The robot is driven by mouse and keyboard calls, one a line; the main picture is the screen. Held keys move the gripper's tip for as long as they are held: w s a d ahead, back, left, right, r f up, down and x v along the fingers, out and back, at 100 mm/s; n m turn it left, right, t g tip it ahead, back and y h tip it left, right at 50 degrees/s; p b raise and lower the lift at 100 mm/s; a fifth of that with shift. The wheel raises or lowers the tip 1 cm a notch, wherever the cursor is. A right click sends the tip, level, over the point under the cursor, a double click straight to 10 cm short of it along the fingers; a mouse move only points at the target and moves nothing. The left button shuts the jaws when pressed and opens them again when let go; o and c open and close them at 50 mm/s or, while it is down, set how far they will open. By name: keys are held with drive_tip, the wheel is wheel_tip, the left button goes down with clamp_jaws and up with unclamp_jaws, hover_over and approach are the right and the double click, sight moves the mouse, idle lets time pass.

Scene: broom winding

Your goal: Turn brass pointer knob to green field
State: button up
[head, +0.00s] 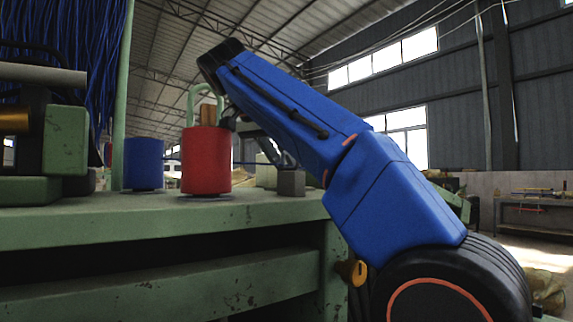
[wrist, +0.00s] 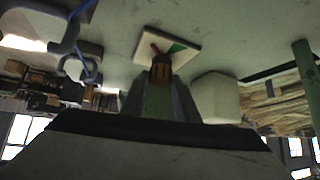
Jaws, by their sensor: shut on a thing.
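The brass knob (wrist: 160,72) shows in the wrist view, between the finger ends of my gripper (wrist: 160,88), which is shut on it. Behind it is a pale square plate (wrist: 190,53) with a red field (wrist: 155,48) and a green field (wrist: 176,47). The fingers and knob cover part of the plate, and I cannot tell which field the pointer faces. In the head view my blue arm reaches left over the green bench, and its gripper end is mostly hidden behind the red spool and the arm itself.
A red spool (head: 206,162) and a blue spool (head: 143,163) stand on the green bench (head: 120,225). A small grey block (head: 291,183) sits right of them. In the wrist view, a pale block (wrist: 217,98) is close beside the fingers, and a hook with blue strand (wrist: 80,65) lies left.

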drive_tip(key=shift+m, duration=0.3)
drive_tip(key=o, duration=1.1)
drive_tip(key=shift+c, duration=0.2)
